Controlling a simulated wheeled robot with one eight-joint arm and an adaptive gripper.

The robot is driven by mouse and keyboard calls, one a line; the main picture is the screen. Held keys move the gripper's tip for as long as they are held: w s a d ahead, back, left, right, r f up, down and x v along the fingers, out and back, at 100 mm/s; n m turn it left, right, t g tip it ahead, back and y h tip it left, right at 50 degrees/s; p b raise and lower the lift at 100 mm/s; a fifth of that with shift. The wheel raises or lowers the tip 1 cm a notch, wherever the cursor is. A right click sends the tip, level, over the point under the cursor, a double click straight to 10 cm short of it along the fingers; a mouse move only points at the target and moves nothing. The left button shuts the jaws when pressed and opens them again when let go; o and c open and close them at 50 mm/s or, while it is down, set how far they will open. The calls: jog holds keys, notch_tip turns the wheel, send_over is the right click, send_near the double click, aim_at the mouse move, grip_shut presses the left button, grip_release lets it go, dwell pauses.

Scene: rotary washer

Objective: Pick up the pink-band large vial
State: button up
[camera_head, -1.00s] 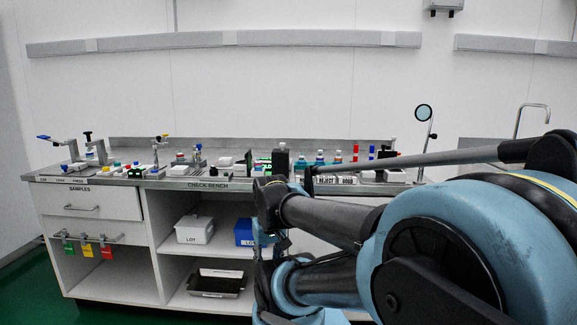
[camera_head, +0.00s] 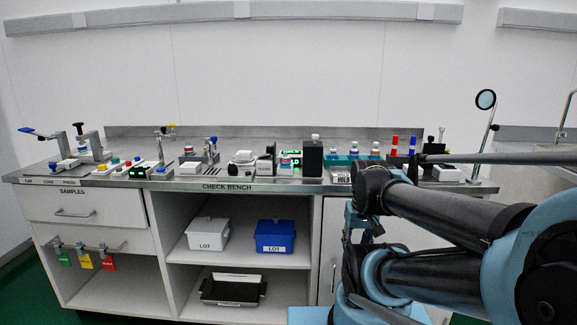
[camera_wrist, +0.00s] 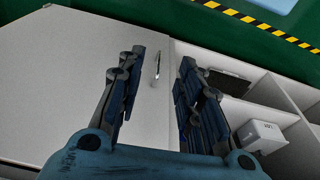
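Several small vials and bottles stand on the check bench (camera_head: 225,182) in the head view. White-capped ones (camera_head: 353,149) stand at a blue rack right of the black box. Another small vial (camera_head: 285,160) with a coloured label stands just left of that box. They are too small for me to tell which has a pink band. My gripper (camera_wrist: 162,57) is open and empty in the wrist view, its two fingers apart. It points down in front of the bench, over a white cabinet door (camera_wrist: 95,70) with a metal handle. No vial shows in the wrist view.
The black box (camera_head: 312,160) and a HOLD tray (camera_head: 341,176) stand on the bench. A round mirror or lens (camera_head: 486,99) on a stand is at the right. Shelves below hold a white LOT bin (camera_head: 208,235), a blue LOT bin (camera_head: 274,236) and a dark tray (camera_head: 233,290).

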jog(key=shift+o, duration=0.6)
jog(key=o, duration=0.4)
jog(key=shift+s+r, duration=0.25)
notch_tip(320, 180, up, 33)
jog(key=m+g, duration=0.2)
jog(key=m, duration=1.5)
send_over(285, 156)
jog(key=f, duration=1.7)
jog(key=shift+w, duration=0.4)
